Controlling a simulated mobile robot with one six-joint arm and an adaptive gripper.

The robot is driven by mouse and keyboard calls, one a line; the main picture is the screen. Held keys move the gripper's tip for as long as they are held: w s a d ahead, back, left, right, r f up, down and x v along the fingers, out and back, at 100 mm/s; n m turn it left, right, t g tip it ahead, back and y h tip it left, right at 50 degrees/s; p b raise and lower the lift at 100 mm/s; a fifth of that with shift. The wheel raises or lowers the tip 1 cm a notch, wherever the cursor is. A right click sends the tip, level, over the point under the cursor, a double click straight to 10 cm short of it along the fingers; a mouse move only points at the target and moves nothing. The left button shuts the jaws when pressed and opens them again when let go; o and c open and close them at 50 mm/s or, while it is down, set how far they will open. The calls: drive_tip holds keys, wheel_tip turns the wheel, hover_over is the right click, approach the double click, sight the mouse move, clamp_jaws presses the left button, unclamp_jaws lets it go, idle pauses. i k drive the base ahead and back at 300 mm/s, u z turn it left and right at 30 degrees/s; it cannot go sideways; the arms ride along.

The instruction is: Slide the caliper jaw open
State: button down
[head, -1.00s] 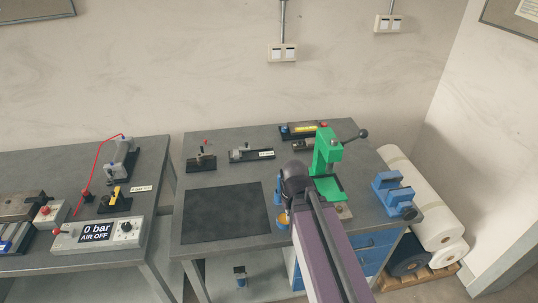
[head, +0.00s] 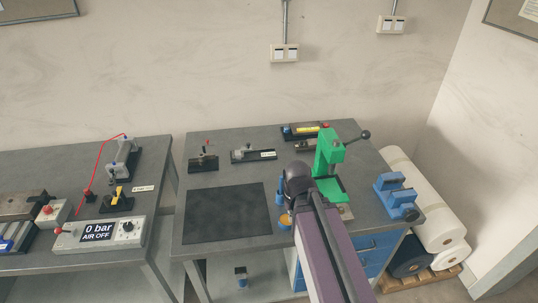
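A small grey device on a dark base (head: 252,155) lies at the back middle of the right bench, with a white label at its right end. It looks most like the caliper, but it is too small to be sure, and I cannot read its jaw position. My purple arm reaches up from the bottom of the head view over the right bench, ending in a dark rounded joint. My gripper is not visible; the arm seems to hide it.
The right bench (head: 218,178) carries a dark mat (head: 226,212), a green press (head: 328,165) beside my arm, and a blue fixture (head: 397,196) at its right edge. A control box reading 0 bar, AIR OFF (head: 98,233) stands on the left bench.

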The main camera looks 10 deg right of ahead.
sight(248, 148)
drive_tip(key=k, duration=0.65)
drive_tip(key=z, duration=0.3)
drive_tip(key=i, duration=1.5)
drive_tip(key=u, duration=0.3)
